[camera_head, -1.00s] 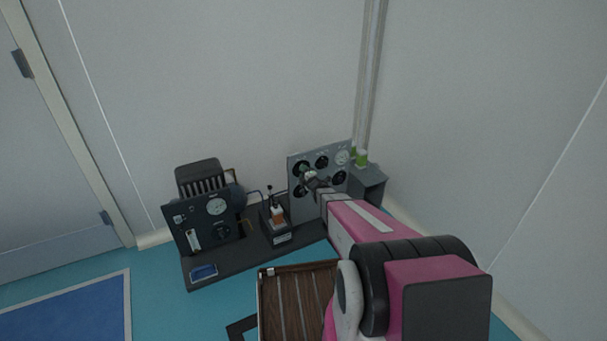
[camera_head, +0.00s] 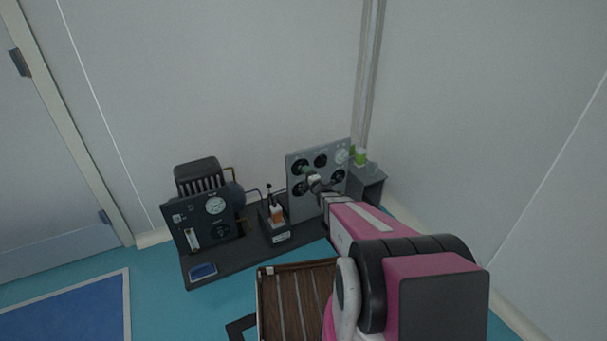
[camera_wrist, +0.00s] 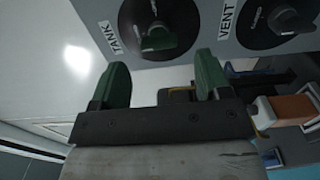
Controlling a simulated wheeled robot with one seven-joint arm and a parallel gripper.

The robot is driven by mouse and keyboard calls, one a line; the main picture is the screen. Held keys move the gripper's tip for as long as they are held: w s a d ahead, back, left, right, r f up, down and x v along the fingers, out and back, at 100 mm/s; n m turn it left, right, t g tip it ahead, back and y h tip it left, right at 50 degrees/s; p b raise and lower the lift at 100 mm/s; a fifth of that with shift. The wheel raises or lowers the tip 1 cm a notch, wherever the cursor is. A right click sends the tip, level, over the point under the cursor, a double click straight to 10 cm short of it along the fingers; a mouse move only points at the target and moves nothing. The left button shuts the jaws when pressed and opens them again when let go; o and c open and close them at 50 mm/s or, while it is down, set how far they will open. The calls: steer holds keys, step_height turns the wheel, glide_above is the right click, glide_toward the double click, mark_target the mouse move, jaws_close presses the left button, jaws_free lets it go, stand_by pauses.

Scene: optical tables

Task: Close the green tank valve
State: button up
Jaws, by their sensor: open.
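The tank valve is a dark green knob (camera_wrist: 160,38) on a black round dial, with a TANK label beside it, at the top of the wrist view. My gripper (camera_wrist: 160,85) is open and empty, its two green fingers spread below the knob in that view and apart from it. In the head view my gripper (camera_head: 312,178) is in front of the grey valve panel (camera_head: 333,152) and partly covers it. The tank knob cannot be made out clearly there.
A second knob labelled VENT (camera_wrist: 284,18) is to the right on the same panel. A wooden slatted surface (camera_head: 290,300) is in front.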

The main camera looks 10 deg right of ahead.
steer(key=v, duration=0.6)
steer(key=shift+s, duration=0.15)
steer(key=s+d+r+m+g+h, duration=0.3)
steer(key=s+r+m+g+h, duration=0.4)
steer(key=m, duration=0.6)
steer(key=s+a+r+m+g, duration=0.2)
steer(key=s+m+g, duration=0.1)
steer(key=s, duration=0.3)
steer(key=s+a+r+m+g+y, duration=0.1)
steer(key=s+a+r+m+g, duration=0.1)
steer(key=s, duration=0.5)
steer(key=s+a+r+m+g, duration=0.2)
steer(key=s+m+g, duration=0.1)
steer(key=s+g, duration=0.2)
steer(key=shift+s+m, duration=0.4)
steer(key=shift+s, duration=0.7)
